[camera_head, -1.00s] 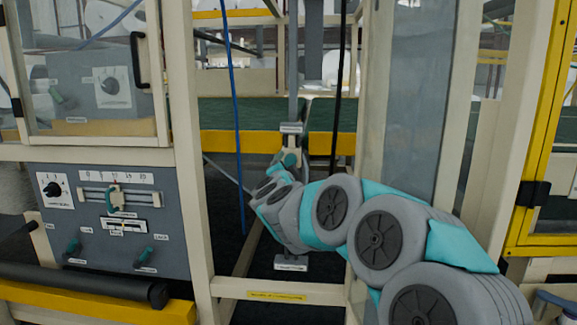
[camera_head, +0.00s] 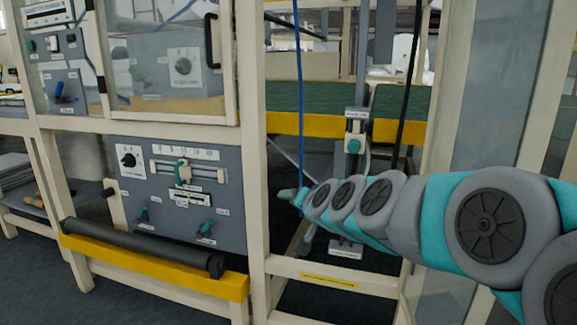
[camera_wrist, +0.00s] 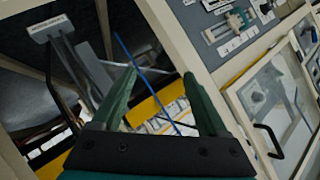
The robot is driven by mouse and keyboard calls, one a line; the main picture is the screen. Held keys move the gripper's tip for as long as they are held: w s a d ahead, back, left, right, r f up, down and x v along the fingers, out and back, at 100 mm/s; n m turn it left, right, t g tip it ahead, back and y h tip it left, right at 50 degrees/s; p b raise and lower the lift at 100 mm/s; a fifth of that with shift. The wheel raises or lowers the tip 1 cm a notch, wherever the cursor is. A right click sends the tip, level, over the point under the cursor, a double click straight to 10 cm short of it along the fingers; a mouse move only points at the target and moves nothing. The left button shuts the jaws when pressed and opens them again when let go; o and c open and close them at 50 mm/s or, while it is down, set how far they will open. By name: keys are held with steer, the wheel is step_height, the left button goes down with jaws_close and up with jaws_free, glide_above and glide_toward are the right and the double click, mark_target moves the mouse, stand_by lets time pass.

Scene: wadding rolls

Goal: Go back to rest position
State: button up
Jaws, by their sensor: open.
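My gripper (camera_wrist: 160,80) is open in the wrist view, with its two green fingers spread and nothing held between them. A blue cable (camera_wrist: 140,75) crosses the view behind the fingers. In the head view my arm reaches in from the right, and my gripper (camera_head: 287,194) is a small, partly hidden tip at its far end, in front of the machine's frame opening. A grey post carries a small box with a teal knob (camera_head: 353,146); my gripper is below and left of it, apart from it in the picture.
A grey control panel (camera_head: 130,215) with sliders and teal levers is at left, above a black roller (camera_head: 140,246) and yellow beam (camera_head: 150,268). Cream frame posts (camera_head: 252,130) stand close to my arm. A blue cable (camera_head: 300,100) and black cable (camera_head: 409,90) hang in the opening.

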steer(key=s+d+f+n+g+h, duration=0.1)
steer(key=s+d+f+g, duration=0.15)
steer(key=s+f, duration=0.55)
steer(key=s+d+f+n+g+h, duration=0.1)
steer(key=s+d+f+n+g, duration=0.2)
steer(key=s, duration=0.9)
steer(key=s+d+f+g, duration=0.1)
steer(key=s+f+g, duration=0.45)
steer(key=s, duration=0.45)
steer(key=s+d+f+g+h, duration=0.1)
steer(key=s+d, duration=0.2)
steer(key=s, duration=0.3)
steer(key=s+d+f+g+h, duration=0.1)
steer(key=s+d+g, duration=0.1)
steer(key=s, duration=0.5)
steer(key=shift+d+f, duration=0.15)
steer(key=shift+d, duration=0.35)
